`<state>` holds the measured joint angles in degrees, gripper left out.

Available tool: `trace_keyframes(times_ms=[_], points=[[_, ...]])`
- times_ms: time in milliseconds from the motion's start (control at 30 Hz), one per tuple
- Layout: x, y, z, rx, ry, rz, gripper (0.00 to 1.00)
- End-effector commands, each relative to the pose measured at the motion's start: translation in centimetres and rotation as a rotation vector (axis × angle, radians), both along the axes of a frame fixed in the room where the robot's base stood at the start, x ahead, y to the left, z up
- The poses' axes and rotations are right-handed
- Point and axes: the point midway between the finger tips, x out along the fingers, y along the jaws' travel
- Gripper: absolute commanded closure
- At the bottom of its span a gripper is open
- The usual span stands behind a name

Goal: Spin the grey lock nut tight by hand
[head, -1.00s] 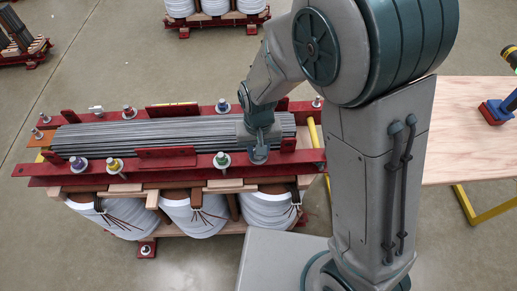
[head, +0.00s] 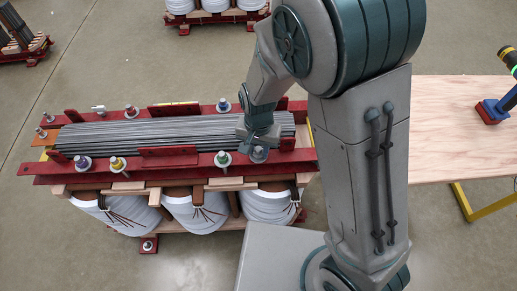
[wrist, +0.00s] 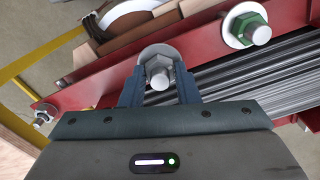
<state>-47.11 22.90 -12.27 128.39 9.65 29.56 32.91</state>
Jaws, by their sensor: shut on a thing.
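The grey lock nut (wrist: 159,73) sits on a bolt end with a pale round washer (wrist: 150,53) under it, on the red clamp beam (wrist: 95,75). In the head view the nut (head: 259,153) is at the right part of the near beam. My gripper (wrist: 159,86) is shut on the nut, with one blue-grey finger on each side of it. In the head view my gripper (head: 258,148) points down over the nut and partly covers it.
A green nut (wrist: 249,28) on a washer is along the same beam. Purple (head: 82,162) and yellow (head: 117,163) nuts are farther left. The grey laminated core (head: 150,135) lies between the red beams. A wooden table (head: 455,125) stands at right.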

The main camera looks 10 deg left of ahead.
Motion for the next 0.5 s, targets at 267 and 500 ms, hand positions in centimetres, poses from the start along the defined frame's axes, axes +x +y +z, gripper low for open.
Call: trace_keyframes(times_ms=[267,500], points=[[0.06,0.04,0.34,0.001,-0.002,-0.103,1.00],[0.07,0.01,0.36,0.001,-0.002,-0.320,1.00]])
